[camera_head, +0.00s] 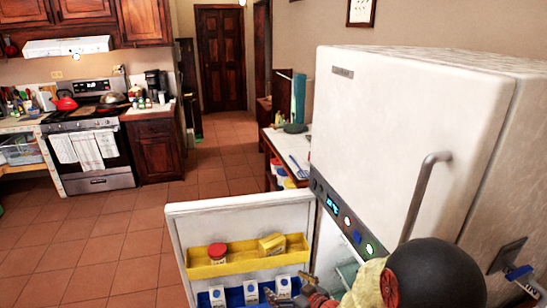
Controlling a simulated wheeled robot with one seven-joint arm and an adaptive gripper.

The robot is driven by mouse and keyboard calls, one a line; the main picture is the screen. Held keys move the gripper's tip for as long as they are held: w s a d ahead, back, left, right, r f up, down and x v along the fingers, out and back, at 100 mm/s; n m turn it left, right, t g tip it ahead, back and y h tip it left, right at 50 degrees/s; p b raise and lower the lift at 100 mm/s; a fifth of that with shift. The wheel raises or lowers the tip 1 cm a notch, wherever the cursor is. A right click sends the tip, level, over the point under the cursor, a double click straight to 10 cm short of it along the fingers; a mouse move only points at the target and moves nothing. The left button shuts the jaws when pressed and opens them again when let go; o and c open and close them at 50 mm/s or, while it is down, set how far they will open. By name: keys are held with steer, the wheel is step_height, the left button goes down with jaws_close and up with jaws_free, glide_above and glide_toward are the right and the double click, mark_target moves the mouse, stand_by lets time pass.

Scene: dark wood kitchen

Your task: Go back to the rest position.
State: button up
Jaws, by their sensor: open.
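My arm reaches in from the lower right, in front of the white fridge (410,120). My gripper (290,289) is at the bottom edge of the view, partly cut off, with its fingers apart. It is near the blue lower shelf (205,299) of the open fridge door (195,215) and overlaps the white cartons there. I cannot tell whether it touches them. Nothing is seen held between the fingers. The arm hides part of the fridge's interior.
The door's yellow shelf (245,265) holds a red-lidded jar (217,252) and a yellow box (271,244). Several white cartons (251,291) stand below. A side counter (277,147) runs behind the fridge. The tiled floor (110,235) is clear toward the stove (95,150).

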steer(key=s+d+f+m+g+h, duration=0.1)
steer(key=s+d+f+g+h, duration=0.25)
steer(key=d+f, duration=0.35)
steer(key=s+d+r+m+g+h, duration=0.2)
steer(key=s+d+r+g+h, duration=0.15)
steer(key=s+d, duration=0.45)
steer(key=s+r+m+t, duration=0.1)
steer(key=s+r+m, duration=0.1)
steer(key=s+r, duration=0.8)
steer(key=s+r+m, duration=0.2)
steer(key=s+r, duration=0.8)
steer(key=r, duration=0.7)
steer(key=shift+r+t, duration=0.35)
steer(key=shift+t, duration=0.05)
